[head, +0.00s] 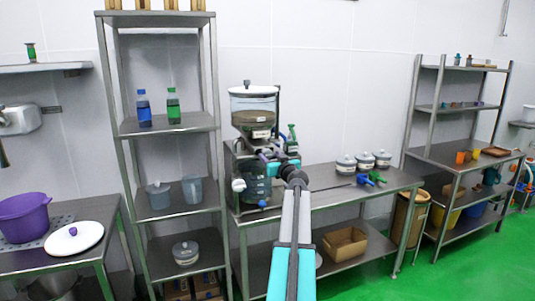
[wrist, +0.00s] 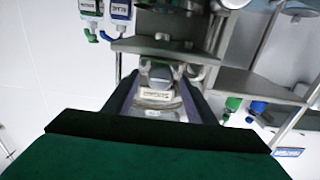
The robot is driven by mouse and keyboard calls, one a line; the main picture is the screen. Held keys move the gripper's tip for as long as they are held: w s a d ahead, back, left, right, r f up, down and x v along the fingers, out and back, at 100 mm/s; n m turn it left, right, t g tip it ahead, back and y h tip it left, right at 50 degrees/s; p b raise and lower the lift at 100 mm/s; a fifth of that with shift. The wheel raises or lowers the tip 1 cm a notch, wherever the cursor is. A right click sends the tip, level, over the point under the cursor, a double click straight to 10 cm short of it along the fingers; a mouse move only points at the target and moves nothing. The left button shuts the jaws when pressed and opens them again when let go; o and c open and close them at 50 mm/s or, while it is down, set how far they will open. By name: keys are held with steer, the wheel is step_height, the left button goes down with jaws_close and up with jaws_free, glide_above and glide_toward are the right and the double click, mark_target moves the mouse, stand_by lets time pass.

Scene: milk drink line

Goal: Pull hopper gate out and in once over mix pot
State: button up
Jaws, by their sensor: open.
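The hopper (head: 253,105) is a clear round vessel with a lid and brown contents, mounted on a metal stand at the left end of the middle table. The mix pot (head: 256,182) is a clear, dark-looking vessel beneath it, partly behind my arm. My gripper (head: 272,157) is beside the hopper's lower assembly in the head view. In the wrist view my gripper (wrist: 157,92) is open, with a grey metal part (wrist: 160,72) and a small label between or just beyond its fingers. I cannot tell whether this part is the gate, or whether the fingers touch it.
A steel rack (head: 176,128) with blue and green bottles stands close on the left. The middle table (head: 335,178) holds several lidded pots (head: 364,160) and blue and green tools (head: 371,178). A cardboard box (head: 345,243) is on its lower shelf. Green floor is free at the front right.

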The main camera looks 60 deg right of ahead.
mark_target(268, 155)
steer(key=shift+p+x, duration=0.5)
steer(key=shift+x, duration=1.25)
steer(key=shift+a, duration=0.1)
jaws_close()
